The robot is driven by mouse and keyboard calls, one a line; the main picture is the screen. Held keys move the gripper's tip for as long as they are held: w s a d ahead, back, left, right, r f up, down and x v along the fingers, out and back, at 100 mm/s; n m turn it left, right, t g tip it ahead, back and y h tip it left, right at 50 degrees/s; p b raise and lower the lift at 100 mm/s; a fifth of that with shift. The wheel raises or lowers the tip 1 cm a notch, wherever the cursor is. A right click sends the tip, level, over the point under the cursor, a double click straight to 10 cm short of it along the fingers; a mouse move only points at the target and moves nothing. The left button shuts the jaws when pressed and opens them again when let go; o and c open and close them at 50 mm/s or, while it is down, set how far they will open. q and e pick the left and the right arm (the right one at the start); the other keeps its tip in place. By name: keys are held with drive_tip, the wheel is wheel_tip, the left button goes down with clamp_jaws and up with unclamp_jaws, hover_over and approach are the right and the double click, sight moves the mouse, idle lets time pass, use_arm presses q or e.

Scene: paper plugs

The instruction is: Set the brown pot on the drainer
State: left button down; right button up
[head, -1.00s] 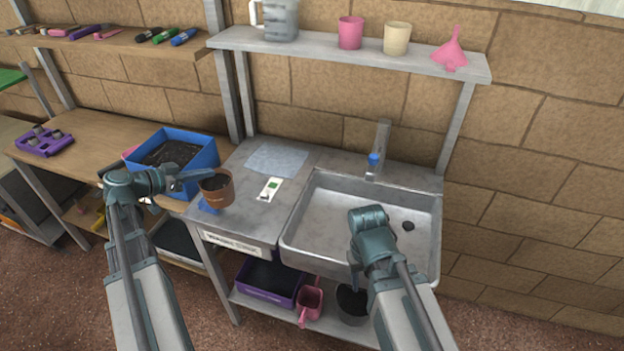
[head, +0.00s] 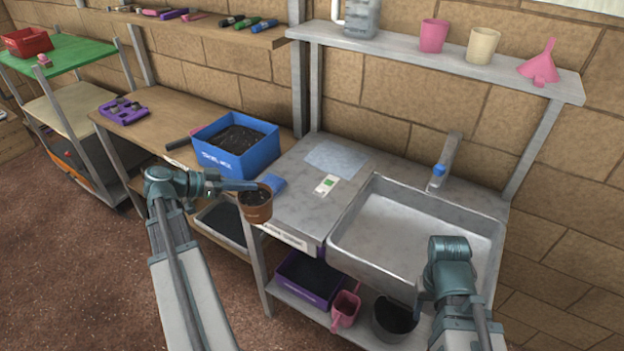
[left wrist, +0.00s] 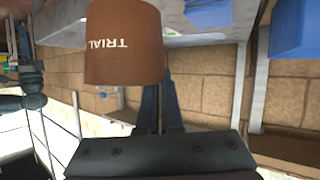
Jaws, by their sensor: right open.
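The brown pot (head: 256,205), filled with dark soil, hangs upright in the air by the front left corner of the metal drainer top (head: 300,207). My left gripper (head: 250,186) is shut on its rim from the left. In the left wrist view the pot (left wrist: 124,50) shows upside down with the word TRIAL on it, at the fingertips (left wrist: 160,105). The drainer lies left of the sink basin (head: 415,230). My right gripper (head: 428,297) is open and empty in front of the basin; its fingers are mostly hidden.
A blue soil tub (head: 262,150) stands on the wooden bench to the left. A tap (head: 444,163) rises behind the basin.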

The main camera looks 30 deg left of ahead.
use_arm(q)
drive_tip(key=b+x, duration=0.1)
drive_tip(key=x, duration=0.4)
drive_tip(key=r+b+x, duration=0.1)
drive_tip(key=b+x, duration=0.1)
drive_tip(key=x, duration=0.4)
drive_tip(key=w+b+x, duration=0.1)
drive_tip(key=b+x, duration=0.1)
drive_tip(key=x, duration=0.3)
drive_tip(key=shift+r, duration=0.1)
drive_tip(key=c, duration=1.1)
unclamp_jaws()
